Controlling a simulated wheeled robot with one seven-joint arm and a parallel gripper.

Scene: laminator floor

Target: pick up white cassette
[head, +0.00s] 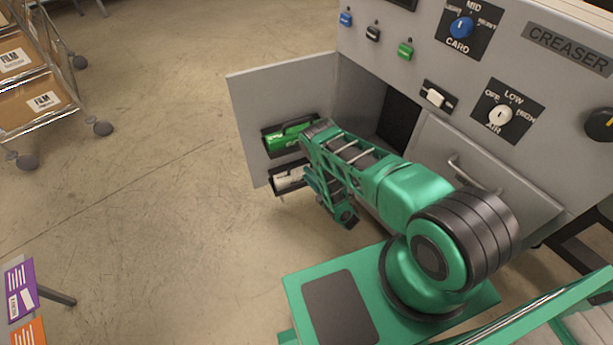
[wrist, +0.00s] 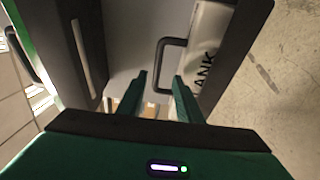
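The white cassette (head: 288,179) sits in the lower holder on the inner face of the open cabinet door, below a green cassette (head: 283,139). In the wrist view the white cassette (wrist: 209,45) shows dark letters reading "ANK" and a black handle (wrist: 164,50). My gripper (wrist: 160,75) is open, with its two green fingers apart on either side of the handle's bar. I cannot tell whether either finger touches it. In the head view my arm hides part of the holder, and the fingertips are hard to make out.
The open door (head: 247,110) hangs from the grey creaser machine (head: 390,45), with an open compartment to its right. A drawer with a metal handle (head: 470,172) is beside my arm. A wire cart (head: 50,100) with film boxes stands at the far left. The floor left of the door is clear.

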